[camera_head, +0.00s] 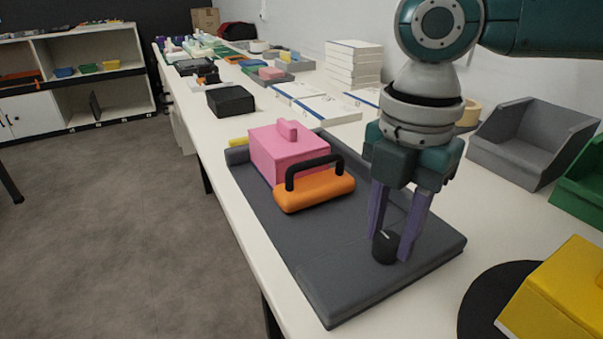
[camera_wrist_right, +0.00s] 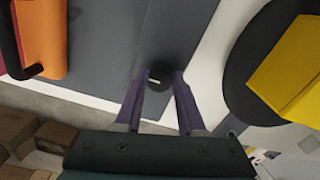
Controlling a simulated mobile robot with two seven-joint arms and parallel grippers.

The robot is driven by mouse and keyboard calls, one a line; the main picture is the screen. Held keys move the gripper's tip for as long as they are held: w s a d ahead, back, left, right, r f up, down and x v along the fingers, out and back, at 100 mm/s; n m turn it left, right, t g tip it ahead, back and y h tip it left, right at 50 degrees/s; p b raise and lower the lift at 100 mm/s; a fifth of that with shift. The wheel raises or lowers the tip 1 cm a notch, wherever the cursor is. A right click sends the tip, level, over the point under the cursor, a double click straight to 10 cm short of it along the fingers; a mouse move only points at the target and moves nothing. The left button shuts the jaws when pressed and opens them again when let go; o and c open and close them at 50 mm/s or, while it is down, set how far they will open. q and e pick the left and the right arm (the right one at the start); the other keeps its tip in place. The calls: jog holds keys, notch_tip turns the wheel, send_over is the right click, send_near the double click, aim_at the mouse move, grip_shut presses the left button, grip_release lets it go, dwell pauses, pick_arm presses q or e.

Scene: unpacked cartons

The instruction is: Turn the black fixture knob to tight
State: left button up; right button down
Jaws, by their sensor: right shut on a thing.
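The black knob (camera_head: 385,247) stands upright on the near part of the grey fixture board (camera_head: 330,278). My right gripper (camera_head: 396,250) points down over it, with one purple finger on each side, shut on the knob. In the right wrist view the knob (camera_wrist_right: 159,77) sits between the tips of the two fingers (camera_wrist_right: 158,90). A short white mark shows on its top, pointing roughly sideways in that view. A pink block with a handle (camera_head: 288,152) and an orange piece with a black handle (camera_head: 314,187) sit on the board's far part. My left gripper is not in view.
Grey (camera_head: 530,145) and green (camera_head: 582,185) bins stand at the right. A black box (camera_head: 231,100) and white stacked boxes (camera_head: 353,65) stand farther back. The table's left edge is close to the board.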

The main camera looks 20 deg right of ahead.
jog(key=shift+r+m+p, duration=0.2)
jog(key=shift+m+p, duration=0.1)
jog(key=shift+p, duration=0.45)
jog(key=m+p, duration=0.3)
jog(key=p, duration=0.1)
jog(key=m+p, duration=0.4)
jog(key=p, duration=0.1)
jog(key=shift+s+a, duration=0.1)
jog(key=shift+s, duration=0.1)
jog(key=m+p, duration=0.4)
jog(key=m, duration=0.1)
jog(key=shift+m, duration=0.4)
jog(key=m+p, duration=0.1)
jog(key=m, duration=0.2)
jog(key=shift+a+f, duration=0.1)
jog(key=shift+m+p, duration=0.4)
jog(key=shift+m, duration=0.3)
jog(key=shift+f, duration=0.1)
jog(key=c, duration=0.5)
grip_release()
